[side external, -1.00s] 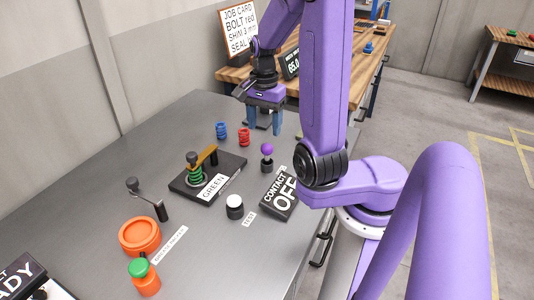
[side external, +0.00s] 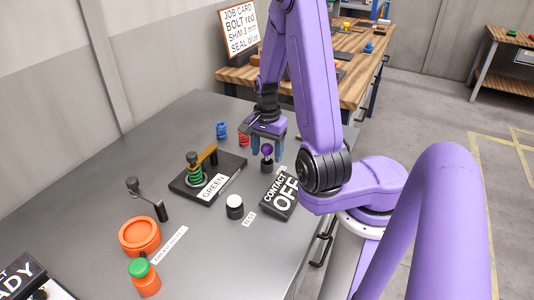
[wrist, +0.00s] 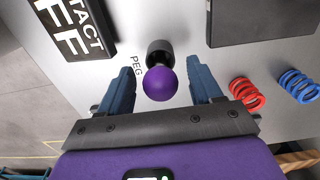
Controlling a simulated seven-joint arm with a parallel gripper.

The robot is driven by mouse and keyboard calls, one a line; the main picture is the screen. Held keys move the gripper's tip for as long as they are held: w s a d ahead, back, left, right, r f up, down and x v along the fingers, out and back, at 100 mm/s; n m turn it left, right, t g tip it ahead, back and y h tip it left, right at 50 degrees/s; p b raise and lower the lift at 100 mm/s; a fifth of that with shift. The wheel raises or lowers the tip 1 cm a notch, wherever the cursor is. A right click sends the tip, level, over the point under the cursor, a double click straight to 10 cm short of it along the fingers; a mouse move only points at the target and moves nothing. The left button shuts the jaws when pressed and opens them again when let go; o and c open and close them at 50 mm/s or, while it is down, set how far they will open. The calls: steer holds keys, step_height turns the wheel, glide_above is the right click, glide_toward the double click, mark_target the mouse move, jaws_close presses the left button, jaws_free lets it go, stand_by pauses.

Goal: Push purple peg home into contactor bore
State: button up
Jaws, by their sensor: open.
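The purple peg (side external: 267,150) has a round ball head and stands in a black cylindrical socket (side external: 267,166) on the grey table. In the wrist view the purple ball (wrist: 160,84) lies between the two blue fingers, with the black socket (wrist: 160,52) behind it and a PEG label beside it. My gripper (side external: 266,152) is open around the ball, with a visible gap on each side in the wrist view (wrist: 162,88). How deep the peg sits is hidden.
The CONTACT OFF sign (side external: 280,194) stands close in front of the peg. A black plate with a green spring (side external: 195,172) lies to the left. Blue (side external: 222,130) and red (side external: 243,139) springs sit behind. A white-topped button (side external: 235,203) is nearer the camera.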

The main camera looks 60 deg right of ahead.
steer(key=c, duration=1.1)
steer(key=shift+c, duration=0.2)
steer(key=shift+r, duration=0.1)
